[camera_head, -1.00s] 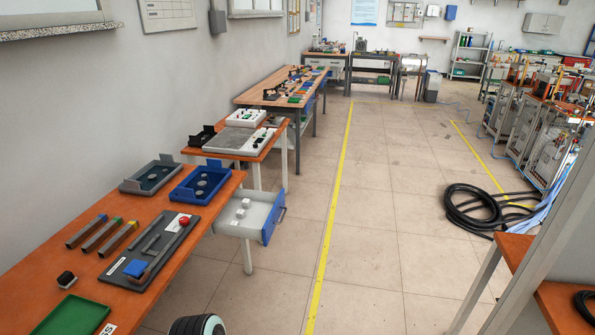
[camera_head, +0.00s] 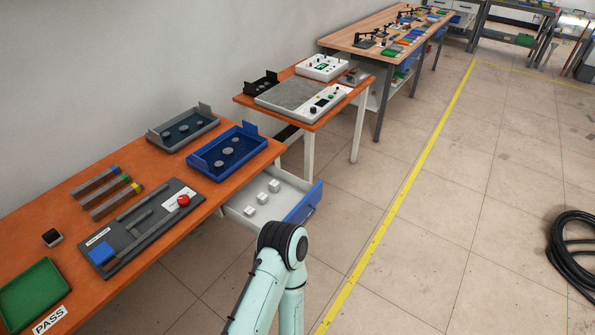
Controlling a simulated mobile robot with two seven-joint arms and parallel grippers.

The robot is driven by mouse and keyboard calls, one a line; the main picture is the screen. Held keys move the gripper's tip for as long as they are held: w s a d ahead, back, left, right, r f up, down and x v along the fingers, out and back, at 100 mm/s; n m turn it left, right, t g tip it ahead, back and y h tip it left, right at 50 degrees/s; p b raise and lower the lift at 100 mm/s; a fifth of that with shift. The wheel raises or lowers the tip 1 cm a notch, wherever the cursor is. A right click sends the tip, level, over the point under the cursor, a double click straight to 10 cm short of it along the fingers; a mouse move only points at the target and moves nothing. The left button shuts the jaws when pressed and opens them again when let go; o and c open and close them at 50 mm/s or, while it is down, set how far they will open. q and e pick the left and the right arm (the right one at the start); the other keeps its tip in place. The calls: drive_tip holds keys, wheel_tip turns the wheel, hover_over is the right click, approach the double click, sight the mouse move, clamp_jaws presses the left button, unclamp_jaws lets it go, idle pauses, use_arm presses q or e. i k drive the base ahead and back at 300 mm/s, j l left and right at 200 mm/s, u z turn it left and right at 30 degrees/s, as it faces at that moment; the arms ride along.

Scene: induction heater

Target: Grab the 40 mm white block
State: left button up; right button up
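Several small white blocks lie in a row in the open drawer (camera_head: 238,219) under the orange table. The far one (camera_head: 274,186), the middle one (camera_head: 263,198) and the near one (camera_head: 250,211) look alike, and I cannot tell which is 40 mm. The drawer has white walls and a blue front. An arm of mine rises from the bottom edge, its dark joint just in front of the drawer's near corner. Neither gripper shows.
The orange table (camera_head: 145,262) holds a blue tray (camera_head: 243,165), a grey tray (camera_head: 161,141), a green tray (camera_head: 15,303), a dark fixture with a red button (camera_head: 183,200) and several bars. Floor right of the drawer is clear. A black hose (camera_head: 570,255) lies far right.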

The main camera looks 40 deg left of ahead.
sight(274, 185)
drive_tip(key=i, duration=1.65)
drive_tip(key=i+l+u, duration=0.1)
drive_tip(key=i+u, duration=0.25)
drive_tip(key=i, duration=0.2)
drive_tip(key=i+l+u, duration=0.25)
drive_tip(key=i+u, duration=0.3)
drive_tip(key=u, duration=1.65)
